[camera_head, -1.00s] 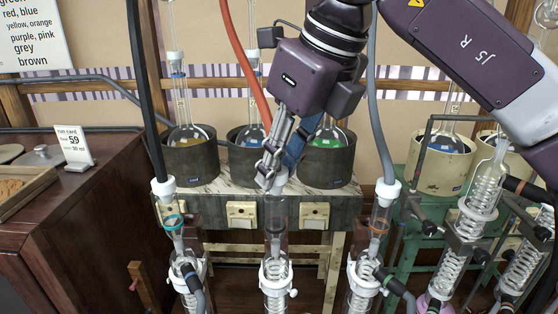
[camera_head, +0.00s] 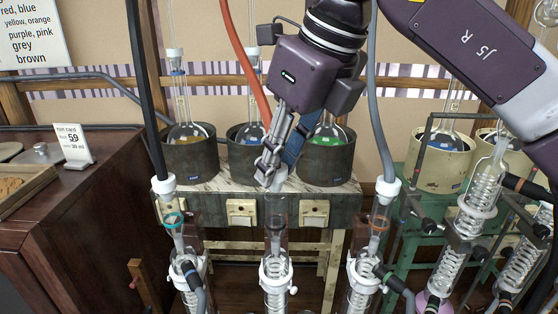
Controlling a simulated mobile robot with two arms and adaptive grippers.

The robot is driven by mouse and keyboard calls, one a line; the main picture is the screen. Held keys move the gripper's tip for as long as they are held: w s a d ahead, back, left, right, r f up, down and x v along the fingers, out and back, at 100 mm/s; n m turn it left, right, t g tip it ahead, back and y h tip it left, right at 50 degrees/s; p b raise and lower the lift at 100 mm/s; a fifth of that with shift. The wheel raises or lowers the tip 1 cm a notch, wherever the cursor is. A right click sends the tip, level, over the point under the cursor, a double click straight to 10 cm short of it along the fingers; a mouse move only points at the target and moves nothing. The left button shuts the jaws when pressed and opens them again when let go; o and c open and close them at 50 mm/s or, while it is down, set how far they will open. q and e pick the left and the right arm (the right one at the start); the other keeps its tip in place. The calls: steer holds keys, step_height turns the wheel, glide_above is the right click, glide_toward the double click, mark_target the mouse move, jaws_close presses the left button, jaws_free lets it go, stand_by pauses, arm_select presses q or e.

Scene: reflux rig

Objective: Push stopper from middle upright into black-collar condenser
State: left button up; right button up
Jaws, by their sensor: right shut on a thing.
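My right gripper (camera_head: 270,165) comes down from the upper right and is shut on a pale stopper (camera_head: 282,177), mostly hidden by the fingers. The black-collar condenser (camera_head: 276,272) is the middle one of the three in front, upright, with a dark collar at its glass neck (camera_head: 275,226). The stopper is above this neck and apart from it, with a gap visible between them. A red hose (camera_head: 236,50) runs down behind the gripper; its lower end is hidden. My left gripper is not in view.
A teal-collar condenser (camera_head: 173,222) stands to the left and an orange-collar one (camera_head: 379,226) to the right, each below a white stopper on a hose. Flasks in dark pots (camera_head: 326,165) stand behind on a bench. More coiled condensers (camera_head: 483,190) crowd the right.

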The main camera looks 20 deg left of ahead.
steer(key=shift+f, duration=0.1)
steer(key=shift+f+b, duration=0.45)
steer(key=shift+f+b, duration=0.4)
steer(key=shift+f, duration=0.1)
stand_by(0.5)
steer(key=o, duration=0.9)
